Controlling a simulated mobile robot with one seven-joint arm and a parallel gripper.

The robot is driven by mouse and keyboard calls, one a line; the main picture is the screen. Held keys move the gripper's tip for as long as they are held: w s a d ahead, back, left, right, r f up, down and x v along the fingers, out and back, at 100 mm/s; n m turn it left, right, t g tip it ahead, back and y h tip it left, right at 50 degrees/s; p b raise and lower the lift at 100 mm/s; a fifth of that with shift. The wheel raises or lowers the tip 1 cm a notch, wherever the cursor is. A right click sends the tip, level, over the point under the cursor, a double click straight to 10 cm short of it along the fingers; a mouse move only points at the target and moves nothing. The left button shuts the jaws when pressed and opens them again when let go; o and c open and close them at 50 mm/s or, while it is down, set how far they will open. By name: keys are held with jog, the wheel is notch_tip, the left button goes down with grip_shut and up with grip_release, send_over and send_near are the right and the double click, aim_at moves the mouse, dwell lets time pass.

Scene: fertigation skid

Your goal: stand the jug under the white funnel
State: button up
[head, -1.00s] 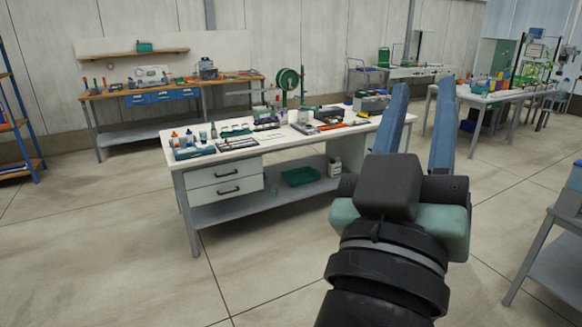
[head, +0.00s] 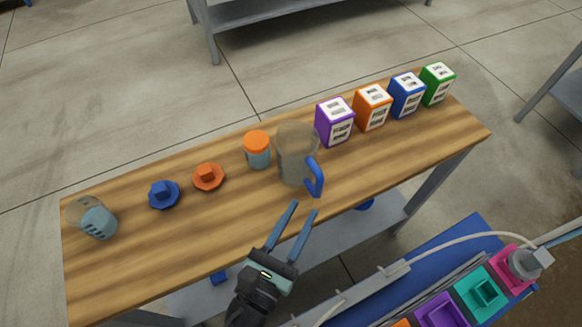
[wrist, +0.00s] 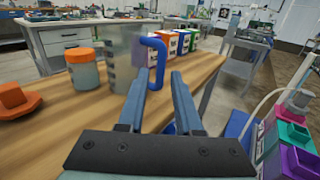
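A clear jug (head: 292,150) with a blue handle (head: 315,177) stands upright on the wooden bench, its handle toward the front right. It also shows in the wrist view (wrist: 122,60), with the handle (wrist: 156,52) just beyond my fingers. My gripper (head: 303,212) is open, its two blue fingers apart and empty, just short of the handle at the bench's front edge. In the wrist view the gripper (wrist: 165,82) points at the handle without visibly closing around it. I cannot make out a white funnel for certain in these frames.
The wooden bench (head: 230,222) also bears an orange-lidded jar (head: 257,149), orange (head: 208,177) and blue (head: 164,194) caps, a tipped clear container (head: 95,218) and several coloured boxes (head: 335,121). The skid with coloured blocks (head: 483,290) and a pale hose (head: 440,245) lies at front right.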

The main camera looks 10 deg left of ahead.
aim_at(303, 166)
jog(key=x, duration=1.1)
jog(key=shift+w+d+r, duration=0.1)
jog(key=shift+d, duration=0.15)
grip_shut()
dwell(1.0)
